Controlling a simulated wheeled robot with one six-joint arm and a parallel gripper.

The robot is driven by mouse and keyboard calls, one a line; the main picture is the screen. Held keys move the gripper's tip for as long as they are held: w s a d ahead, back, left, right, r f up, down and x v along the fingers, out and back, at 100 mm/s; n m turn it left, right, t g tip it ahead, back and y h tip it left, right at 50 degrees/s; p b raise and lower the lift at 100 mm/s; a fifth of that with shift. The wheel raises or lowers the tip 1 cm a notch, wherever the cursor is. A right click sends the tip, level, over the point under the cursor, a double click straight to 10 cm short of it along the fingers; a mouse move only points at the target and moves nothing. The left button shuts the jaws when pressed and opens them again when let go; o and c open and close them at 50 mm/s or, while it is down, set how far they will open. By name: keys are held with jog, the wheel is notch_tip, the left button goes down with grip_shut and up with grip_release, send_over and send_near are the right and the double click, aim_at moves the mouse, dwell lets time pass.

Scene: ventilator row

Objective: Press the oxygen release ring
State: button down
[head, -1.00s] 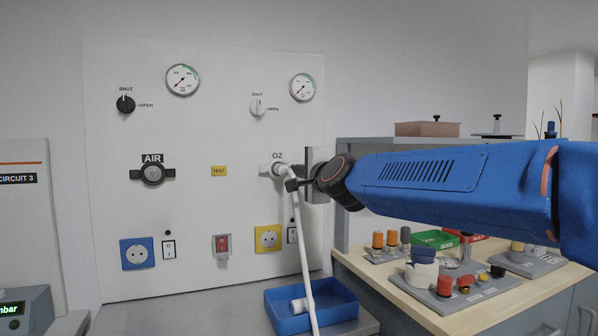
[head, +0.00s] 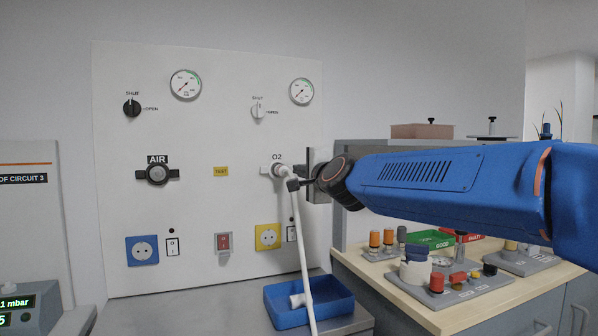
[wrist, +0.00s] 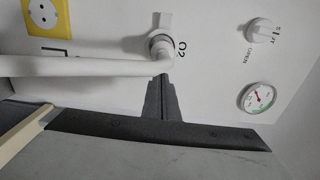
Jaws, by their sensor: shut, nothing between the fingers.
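The O2 outlet (head: 266,169) is on the white wall panel (head: 200,125). A white hose (head: 302,250) is plugged into it and hangs down past a blue tray.
The panel also carries the AIR outlet (head: 157,173), valve knobs, gauges and sockets. The blue tray (head: 335,312) below holds a small white piece (head: 297,300). A wooden-topped bench (head: 400,292) with coloured fittings stands under my arm at right.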

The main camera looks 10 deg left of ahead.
jog(key=v, duration=1)
jog(key=shift+s+d, duration=0.3)
jog(key=shift+r, duration=0.1)
jog(key=s+d+f+n+g+h, duration=0.2)
jog(key=s+d+f+n+g, duration=0.15)
jog(key=s+d+f, duration=0.55)
jog(key=s+d+f+n+g+h, duration=0.2)
jog(key=s+d+f+n, duration=0.3)
jog(key=d+f, duration=0.9)
jog(key=s+d+f+n+g+h, duration=0.3)
jog(key=s+d+f+g+h, duration=0.2)
jog(key=s+d+f, duration=1)
jog(key=s+f, duration=0.3)
jog(key=s, duration=0.1)
jog(key=shift+d+f, duration=0.2)
jog(key=shift+f, duration=0.05)
